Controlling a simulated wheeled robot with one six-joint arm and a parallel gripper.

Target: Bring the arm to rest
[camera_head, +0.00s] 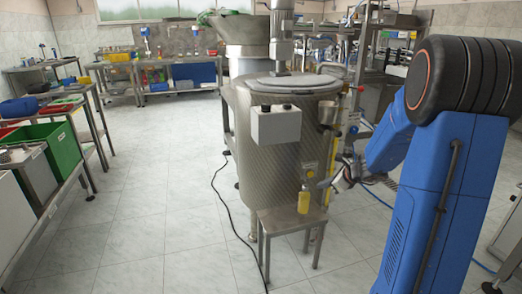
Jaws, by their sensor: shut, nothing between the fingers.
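My arm, blue with black joints, fills the right side of the head view and reaches down and left. My gripper (328,184) is at its end, small in the picture, beside the lower right of a large steel tank (255,160). It is shut and holds nothing that I can see. A yellow bottle (304,201) stands upright on a small steel stand (285,220) in front of the tank, just left of and below my gripper. The finger details are too small to make out.
A grey control box (276,124) and pipes are on the tank. A black cable (222,195) runs along the floor. Benches with a green bin (52,147) stand at left, and a table with a blue bin (194,73) at the back. The tiled floor (150,190) at left is clear.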

